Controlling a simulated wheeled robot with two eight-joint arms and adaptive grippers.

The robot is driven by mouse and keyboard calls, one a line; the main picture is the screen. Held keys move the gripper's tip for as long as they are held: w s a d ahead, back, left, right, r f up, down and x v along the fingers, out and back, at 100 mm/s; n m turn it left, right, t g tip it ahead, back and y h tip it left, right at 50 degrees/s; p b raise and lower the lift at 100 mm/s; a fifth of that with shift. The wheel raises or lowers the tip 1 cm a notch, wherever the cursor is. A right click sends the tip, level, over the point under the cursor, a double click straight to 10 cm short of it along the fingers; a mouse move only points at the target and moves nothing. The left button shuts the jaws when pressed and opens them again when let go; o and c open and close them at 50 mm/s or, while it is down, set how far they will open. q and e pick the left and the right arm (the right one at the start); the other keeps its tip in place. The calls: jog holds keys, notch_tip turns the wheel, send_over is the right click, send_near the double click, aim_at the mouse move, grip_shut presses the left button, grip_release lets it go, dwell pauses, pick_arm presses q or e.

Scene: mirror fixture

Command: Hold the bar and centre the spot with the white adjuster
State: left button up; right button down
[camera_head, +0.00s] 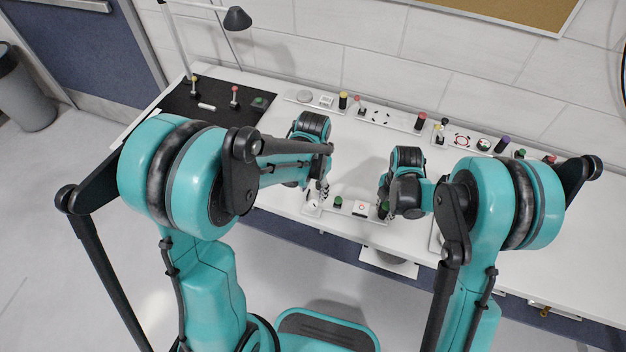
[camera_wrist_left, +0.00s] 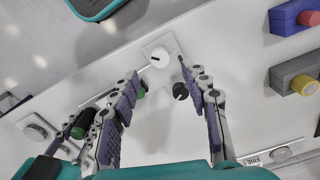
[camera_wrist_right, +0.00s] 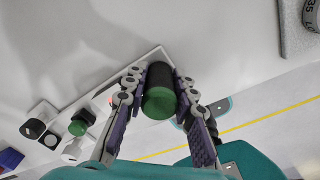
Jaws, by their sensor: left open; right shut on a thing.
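The white adjuster (camera_wrist_left: 158,58) is a round knob with a dark mark on a small pale plate. My left gripper (camera_wrist_left: 158,72) is open, with its fingertips on either side of the adjuster in the left wrist view; contact cannot be told. The bar (camera_wrist_right: 160,92), dark with a green end, stands between the fingers of my right gripper (camera_wrist_right: 160,80), which is shut on it. In the head view, a white panel with a small red spot (camera_head: 361,208) lies between my left gripper (camera_head: 320,190) and my right gripper (camera_head: 384,208). The spot's exact centring is too small to tell.
A black knob (camera_wrist_left: 181,90) sits close to the adjuster, near a left finger. Another green knob (camera_wrist_right: 78,128) stands between the grippers. A lamp (camera_head: 237,18) stands at the back left.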

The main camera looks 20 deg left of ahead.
pick_arm(q)
notch_tip(320, 180, up, 6)
jog(key=shift+f, duration=0.25)
